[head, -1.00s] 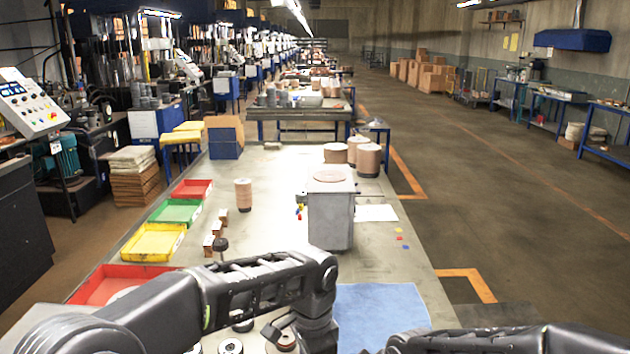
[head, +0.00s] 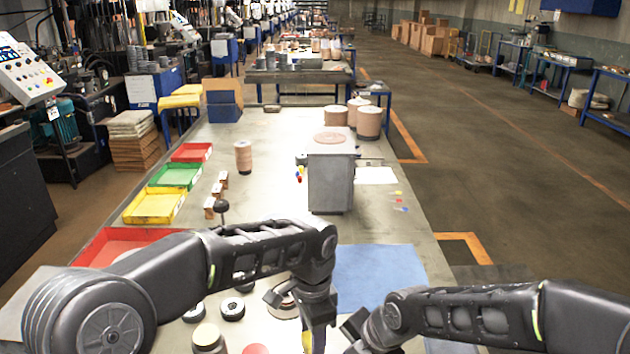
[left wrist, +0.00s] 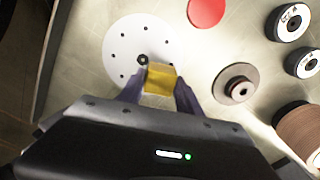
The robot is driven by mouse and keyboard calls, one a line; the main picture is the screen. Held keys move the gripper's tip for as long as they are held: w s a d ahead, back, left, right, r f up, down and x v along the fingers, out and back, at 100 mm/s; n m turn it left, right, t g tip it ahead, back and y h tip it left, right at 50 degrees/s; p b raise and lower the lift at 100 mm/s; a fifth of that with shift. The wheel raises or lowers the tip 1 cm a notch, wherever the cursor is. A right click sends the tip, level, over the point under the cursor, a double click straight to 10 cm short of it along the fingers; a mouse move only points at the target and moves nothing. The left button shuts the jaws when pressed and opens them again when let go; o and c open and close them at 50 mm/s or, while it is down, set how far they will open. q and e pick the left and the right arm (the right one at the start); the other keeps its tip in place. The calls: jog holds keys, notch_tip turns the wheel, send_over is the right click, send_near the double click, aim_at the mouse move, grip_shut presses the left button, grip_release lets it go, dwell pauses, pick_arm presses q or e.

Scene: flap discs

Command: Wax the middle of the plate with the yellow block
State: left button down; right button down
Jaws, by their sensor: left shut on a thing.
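The yellow block (left wrist: 160,79) is held between the fingers of my left gripper (left wrist: 158,92), which is shut on it. The plate, a white disc with a ring of small dark holes and a dark centre hole (left wrist: 122,45), lies beyond the fingers in the left wrist view. The block appears over the plate's near right part, beside the centre hole; I cannot tell whether it touches. In the head view the block (head: 307,341) shows at the bottom edge by the left gripper (head: 316,335). My right gripper (head: 362,330) is at the bottom, its fingers unclear.
A red disc (left wrist: 206,11), a grey flanged disc (left wrist: 234,83) and black-and-white wheels (left wrist: 289,22) lie near the plate. A blue cloth (head: 375,275) lies right of the left arm. A grey pedestal (head: 331,180) stands beyond. Red, green and yellow trays (head: 153,205) line the left edge.

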pick_arm(q)
jog(key=shift+f, duration=1.4)
jog(key=shift+s+a+r, duration=0.15)
jog(key=shift+s, duration=1.7)
jog(key=shift+s+a, duration=0.15)
jog(key=shift+s, duration=1.65)
jog(key=shift+w, duration=1.85)
